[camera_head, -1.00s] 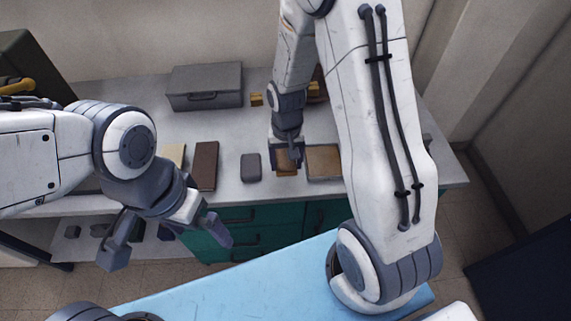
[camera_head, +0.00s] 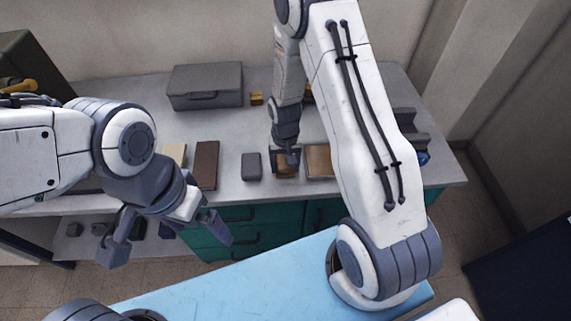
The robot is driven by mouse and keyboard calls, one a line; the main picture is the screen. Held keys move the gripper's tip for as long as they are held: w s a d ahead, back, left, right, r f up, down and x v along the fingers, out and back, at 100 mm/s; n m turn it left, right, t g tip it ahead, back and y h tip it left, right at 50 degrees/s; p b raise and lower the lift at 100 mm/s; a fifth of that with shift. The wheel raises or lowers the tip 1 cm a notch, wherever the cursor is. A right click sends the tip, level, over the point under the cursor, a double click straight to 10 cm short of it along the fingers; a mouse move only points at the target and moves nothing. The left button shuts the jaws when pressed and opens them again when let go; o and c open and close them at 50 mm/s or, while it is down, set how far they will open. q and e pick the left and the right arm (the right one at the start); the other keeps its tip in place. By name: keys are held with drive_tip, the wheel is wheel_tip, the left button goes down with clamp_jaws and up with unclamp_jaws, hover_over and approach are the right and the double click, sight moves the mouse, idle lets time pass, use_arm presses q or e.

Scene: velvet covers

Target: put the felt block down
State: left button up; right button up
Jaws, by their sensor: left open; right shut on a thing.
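My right gripper (camera_head: 285,160) is low over the bench, shut on a small brown block, the felt block (camera_head: 287,171). The fingers hide much of the block, and I cannot tell whether it touches the bench top. It sits between a grey rounded block (camera_head: 251,167) on the left and a flat tan-brown piece (camera_head: 320,161) on the right. My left gripper (camera_head: 172,240) is open and empty, in front of the bench's front edge.
The grey bench top (camera_head: 225,125) also bears a dark brown block (camera_head: 206,164), a cream block (camera_head: 175,153), a grey case (camera_head: 205,87) and a small yellow block (camera_head: 256,98). A grey stand (camera_head: 408,121) is at the right. Green drawers (camera_head: 245,238) are below.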

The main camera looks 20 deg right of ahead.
sight(285, 164)
drive_tip(key=o, duration=1.3)
drive_tip(key=shift+r, duration=0.1)
wheel_tip(285, 164, up, 12)
drive_tip(key=shift+b, duration=0.3)
wheel_tip(285, 164, down, 13)
drive_tip(key=shift+r, duration=0.1)
wheel_tip(285, 164, up, 3)
drive_tip(key=shift+w+f+p, duration=0.1)
drive_tip(key=shift+f+p, duration=0.1)
drive_tip(key=shift+p, duration=0.15)
drive_tip(key=shift+r, duration=0.55)
